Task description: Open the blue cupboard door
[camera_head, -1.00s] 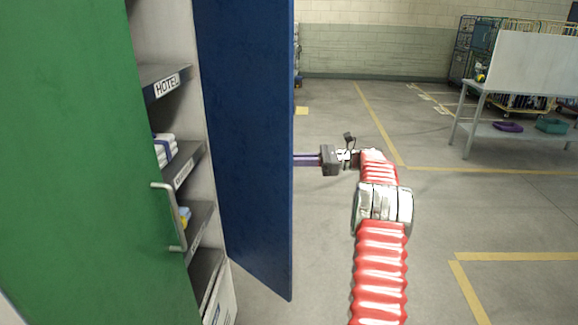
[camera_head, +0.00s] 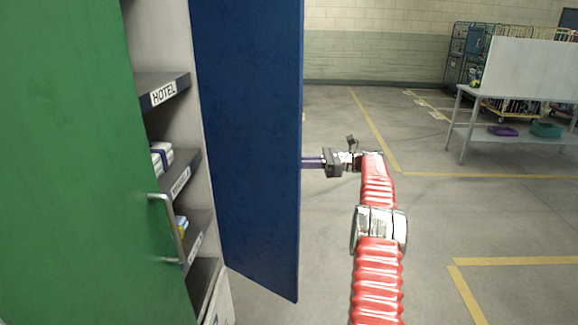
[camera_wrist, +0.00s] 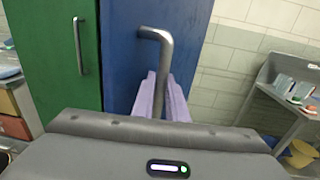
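The blue cupboard door (camera_head: 248,140) stands swung out from the cupboard, its inner face towards me in the head view. In the wrist view the blue door's outer face (camera_wrist: 125,60) carries a metal handle (camera_wrist: 164,52). My gripper's purple fingers (camera_wrist: 163,92) lie close on both sides of the handle's bar and appear shut on it. In the head view my gripper (camera_head: 308,162) reaches in from the right behind the door's free edge. The door hides the fingertips and the handle there.
The green door (camera_head: 70,160) is at the left, with its own metal handle (camera_head: 168,228). Between the doors, labelled shelves (camera_head: 165,88) hold folded items (camera_head: 160,157). A grey table (camera_head: 470,118) and cages stand at the back right. The floor right of my arm is clear.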

